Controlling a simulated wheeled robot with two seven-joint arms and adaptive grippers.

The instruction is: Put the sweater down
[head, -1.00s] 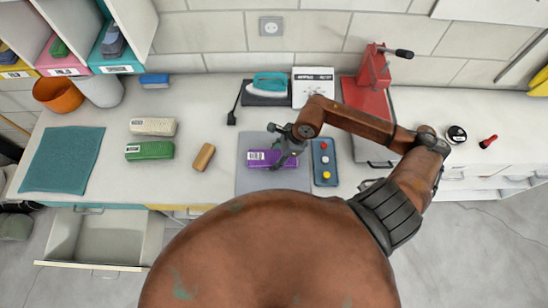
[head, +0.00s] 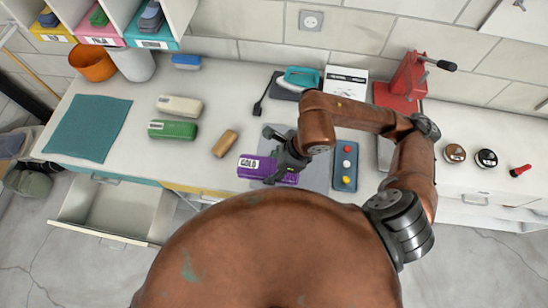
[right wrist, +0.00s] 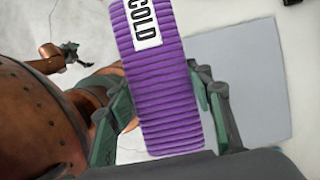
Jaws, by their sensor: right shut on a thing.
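The sweater (head: 250,166) is a folded purple ribbed bundle with a white label that seems to read GOLD. It also shows in the right wrist view (right wrist: 165,95), between the two fingers. My right gripper (head: 283,160) is shut on it and hides part of it in the head view. The sweater overhangs the left side of the grey mat (head: 317,172); it looks raised, but the gap below is unclear. In the right wrist view my left gripper (right wrist: 68,53) is small at the left, away from the sweater, its fingers too small to read.
A button panel (head: 345,166) lies right of the mat. Behind stand an iron (head: 301,77) and a red press (head: 402,85). Green (head: 172,130) and beige (head: 180,106) bundles and a tan block (head: 225,143) lie left. The teal cloth (head: 88,128) is bare. A drawer (head: 115,205) hangs open below.

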